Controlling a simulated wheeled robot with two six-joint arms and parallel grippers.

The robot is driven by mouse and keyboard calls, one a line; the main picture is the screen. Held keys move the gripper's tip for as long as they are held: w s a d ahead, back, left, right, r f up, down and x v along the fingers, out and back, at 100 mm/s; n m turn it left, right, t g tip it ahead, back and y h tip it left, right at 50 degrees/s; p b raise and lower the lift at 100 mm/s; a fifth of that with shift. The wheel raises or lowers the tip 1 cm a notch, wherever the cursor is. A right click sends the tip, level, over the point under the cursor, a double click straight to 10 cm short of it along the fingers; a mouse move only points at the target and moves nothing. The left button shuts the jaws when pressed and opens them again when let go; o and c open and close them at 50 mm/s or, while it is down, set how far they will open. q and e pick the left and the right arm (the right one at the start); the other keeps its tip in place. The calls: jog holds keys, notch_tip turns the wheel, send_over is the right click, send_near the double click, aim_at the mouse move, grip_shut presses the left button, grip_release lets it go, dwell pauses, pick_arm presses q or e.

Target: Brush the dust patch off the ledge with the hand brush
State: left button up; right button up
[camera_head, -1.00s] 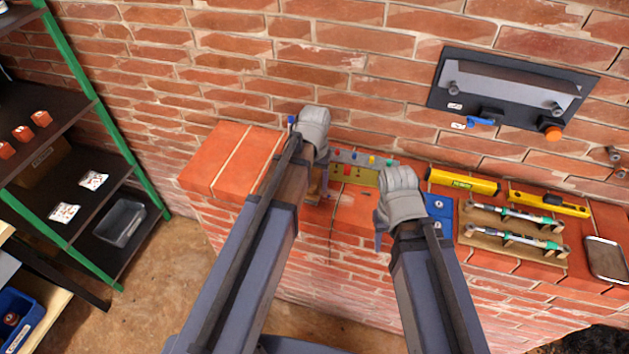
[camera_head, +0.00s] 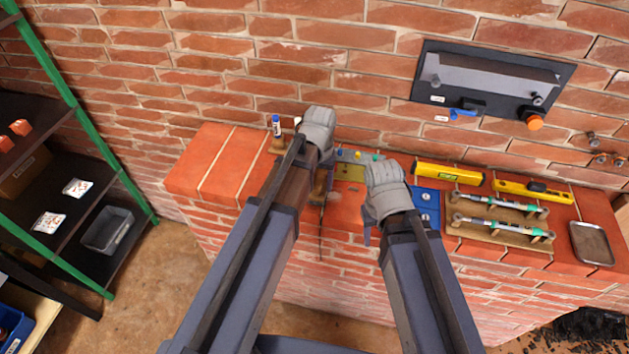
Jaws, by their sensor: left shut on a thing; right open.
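The brick ledge (camera_head: 222,165) runs across the middle of the head view. My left gripper (camera_head: 323,172) is over its left-centre part, shut on a brown, wooden-looking piece (camera_head: 320,187), which appears to be the hand brush. My wrist hides most of it, and I cannot tell whether its bristles touch the ledge. My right gripper (camera_head: 367,228) is open by the ledge's front edge, right of the left one. A small greyish mark (camera_head: 353,188) lies on the brick between the grippers; I cannot tell whether it is the dust patch.
Yellow levels (camera_head: 449,174), a wooden rack (camera_head: 500,233) and a metal tray (camera_head: 591,243) stand right. A marker holder (camera_head: 278,143) stands left. A black panel (camera_head: 490,85) is on the wall.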

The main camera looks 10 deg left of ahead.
pick_arm(q)
jog(key=shift+d+f, duration=0.1)
jog(key=shift+d, duration=1.25)
jog(key=shift+d, duration=0.1)
